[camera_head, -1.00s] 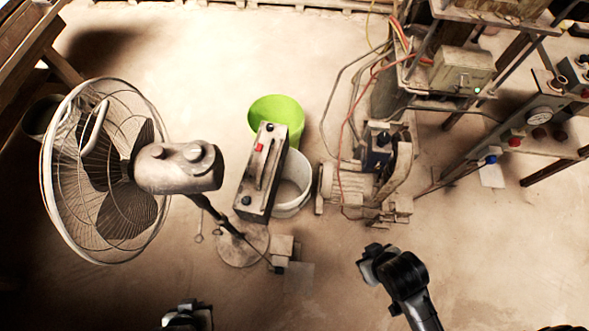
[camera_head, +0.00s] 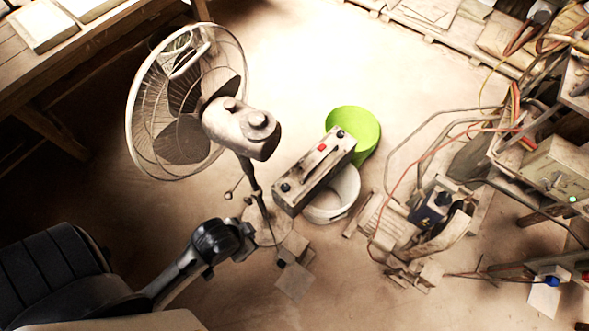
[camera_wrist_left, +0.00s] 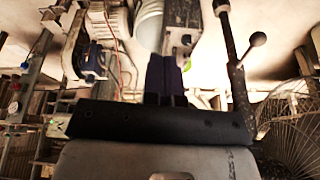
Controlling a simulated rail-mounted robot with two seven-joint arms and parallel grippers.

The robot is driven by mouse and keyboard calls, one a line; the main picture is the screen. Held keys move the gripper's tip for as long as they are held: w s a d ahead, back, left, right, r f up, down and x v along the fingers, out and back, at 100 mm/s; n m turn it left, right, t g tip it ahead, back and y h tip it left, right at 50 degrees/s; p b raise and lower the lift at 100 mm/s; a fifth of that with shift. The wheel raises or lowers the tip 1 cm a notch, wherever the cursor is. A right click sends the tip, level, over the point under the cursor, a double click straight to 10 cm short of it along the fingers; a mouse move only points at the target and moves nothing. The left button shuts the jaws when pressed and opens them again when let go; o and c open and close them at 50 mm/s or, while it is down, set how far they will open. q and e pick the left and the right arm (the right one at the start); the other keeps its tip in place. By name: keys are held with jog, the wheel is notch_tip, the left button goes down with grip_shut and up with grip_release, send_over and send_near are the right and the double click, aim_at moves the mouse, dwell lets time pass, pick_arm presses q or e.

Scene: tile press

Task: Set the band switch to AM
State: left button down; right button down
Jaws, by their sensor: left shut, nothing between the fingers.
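A long worn grey box with a handle (camera_head: 316,172), perhaps the radio, lies tilted across the bucket tops. A small red part (camera_head: 322,147) and dark knobs show on its upper face. No AM marking is readable, and I cannot tell which part is the band switch. My left gripper (camera_head: 246,241) is below and left of the box, apart from it in the head view. In the left wrist view its dark fingers (camera_wrist_left: 165,78) are together and empty, and part of the box (camera_wrist_left: 181,18) shows beyond them. My right gripper is out of view.
A standing fan (camera_head: 185,105) rises left of the box, its pole close to my left gripper. A green bucket (camera_head: 366,130) and a white bucket (camera_head: 345,190) stand by the box. A motor (camera_head: 385,218) and cabled machinery fill the right. Open floor lies at upper middle.

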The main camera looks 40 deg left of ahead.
pick_arm(q)
jog(key=w+a+f+n+t+b, duration=0.15)
jog(key=w+a+f+n, duration=0.25)
jog(key=w+f, duration=0.55)
jog(key=n+t, duration=0.3)
jog(key=n, duration=0.4)
send_near(292, 174)
notch_tip(292, 174, up, 4)
jog(key=shift+d+f+b, duration=0.1)
jog(key=shift+b, duration=0.3)
jog(key=b+x, duration=0.4)
jog(key=x, duration=0.4)
jog(key=shift+w+f, duration=0.15)
jog(key=shift+f, duration=0.05)
jog(key=shift+b+x, duration=0.45)
jog(key=shift+x, duration=0.35)
jog(key=shift+r, duration=0.1)
